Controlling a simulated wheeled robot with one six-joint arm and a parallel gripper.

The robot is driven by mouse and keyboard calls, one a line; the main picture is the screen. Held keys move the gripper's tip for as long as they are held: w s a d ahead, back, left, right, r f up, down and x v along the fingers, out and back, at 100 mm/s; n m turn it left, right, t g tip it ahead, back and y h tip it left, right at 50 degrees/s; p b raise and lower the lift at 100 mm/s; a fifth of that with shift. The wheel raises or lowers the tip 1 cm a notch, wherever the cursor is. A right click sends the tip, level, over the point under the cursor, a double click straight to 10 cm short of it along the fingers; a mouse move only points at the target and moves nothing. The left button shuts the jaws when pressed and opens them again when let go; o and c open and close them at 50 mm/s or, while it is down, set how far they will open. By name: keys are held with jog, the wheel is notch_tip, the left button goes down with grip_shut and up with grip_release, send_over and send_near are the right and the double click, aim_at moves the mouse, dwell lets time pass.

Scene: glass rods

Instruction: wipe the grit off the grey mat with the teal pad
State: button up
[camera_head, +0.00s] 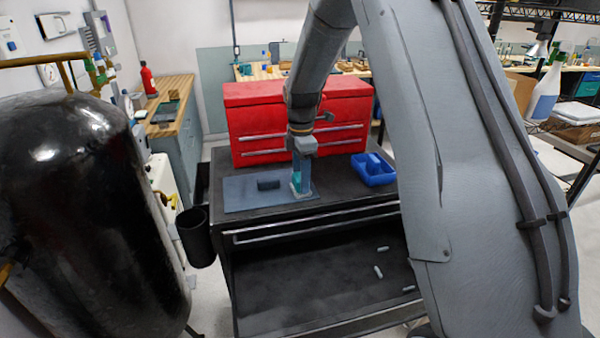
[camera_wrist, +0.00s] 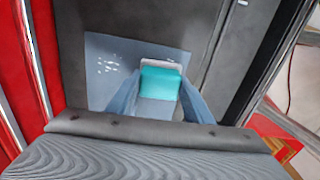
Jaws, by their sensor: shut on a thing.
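The grey mat (camera_head: 240,198) lies flat on the dark cabinet top, and it also shows in the wrist view (camera_wrist: 125,50). White grit (camera_wrist: 107,66) is scattered in a small cluster on the mat, left of the pad in the wrist view. My gripper (camera_head: 302,188) points down at the mat's right end in the head view. Its fingers are shut on the teal pad (camera_wrist: 160,84), which has a pale edge. The pad also shows in the head view (camera_head: 296,179), low over the mat; I cannot tell whether it touches.
A blue bin (camera_head: 373,170) stands to the right. Below, an open drawer (camera_head: 300,285) holds glass rods (camera_head: 379,272). A black cup (camera_head: 196,238) hangs at the left side.

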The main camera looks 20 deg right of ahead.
jog(key=shift+s+p, duration=0.55)
jog(key=shift+s, duration=0.8)
jog(key=shift+a, duration=0.15)
jog(key=shift+w+f+b, duration=0.1)
jog(key=shift+w+b, duration=0.8)
jog(key=shift+w, duration=2.2)
jog(key=shift+w+b, duration=0.85)
jog(key=shift+w, duration=1.35)
jog(key=shift+w+b, duration=1)
jog(key=shift+w, duration=0.65)
jog(key=shift+s+p, duration=0.15)
jog(key=shift+p, duration=0.15)
